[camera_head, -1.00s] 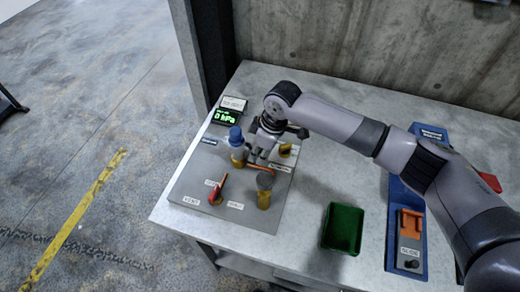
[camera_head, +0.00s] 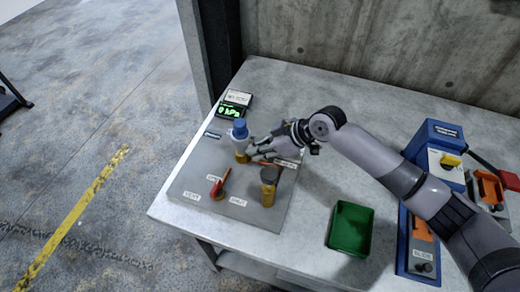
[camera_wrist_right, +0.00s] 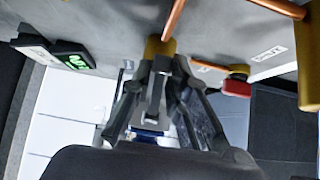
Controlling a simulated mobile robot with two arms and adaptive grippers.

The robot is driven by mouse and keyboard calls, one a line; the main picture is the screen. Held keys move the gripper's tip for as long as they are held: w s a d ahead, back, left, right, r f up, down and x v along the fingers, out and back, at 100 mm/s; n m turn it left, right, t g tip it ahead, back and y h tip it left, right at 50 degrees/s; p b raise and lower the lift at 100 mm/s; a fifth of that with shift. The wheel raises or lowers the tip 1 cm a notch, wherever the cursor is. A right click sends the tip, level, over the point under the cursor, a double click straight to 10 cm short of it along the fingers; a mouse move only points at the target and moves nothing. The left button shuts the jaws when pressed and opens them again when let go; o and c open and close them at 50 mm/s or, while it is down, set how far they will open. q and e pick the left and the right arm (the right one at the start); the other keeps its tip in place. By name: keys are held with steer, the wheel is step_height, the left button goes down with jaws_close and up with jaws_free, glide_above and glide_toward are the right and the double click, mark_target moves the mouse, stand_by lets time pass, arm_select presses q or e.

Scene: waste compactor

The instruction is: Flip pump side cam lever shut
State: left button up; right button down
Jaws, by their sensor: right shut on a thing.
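A blue-capped white fitting (camera_head: 239,134) with a brass base (camera_head: 243,157) stands on the grey panel. My right gripper (camera_head: 256,150) reaches it from the right, low on its side. In the right wrist view the gripper (camera_wrist_right: 160,72) is shut with its fingertips at the brass base (camera_wrist_right: 160,47). The fingers hide most of the white and blue body, and a small grey metal part shows between them. I cannot make out a separate cam lever. My left gripper is not in view.
A pressure display (camera_head: 231,111) reads 0 hPa behind the fitting. A green bin (camera_head: 351,228) and blue fixtures (camera_head: 436,145) are to the right. Copper piping (camera_wrist_right: 174,18) runs beside the gripper.

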steer(key=shift+r, duration=0.1)
steer(key=c, duration=1.7)
jaws_free()
steer(key=v, duration=1.2)
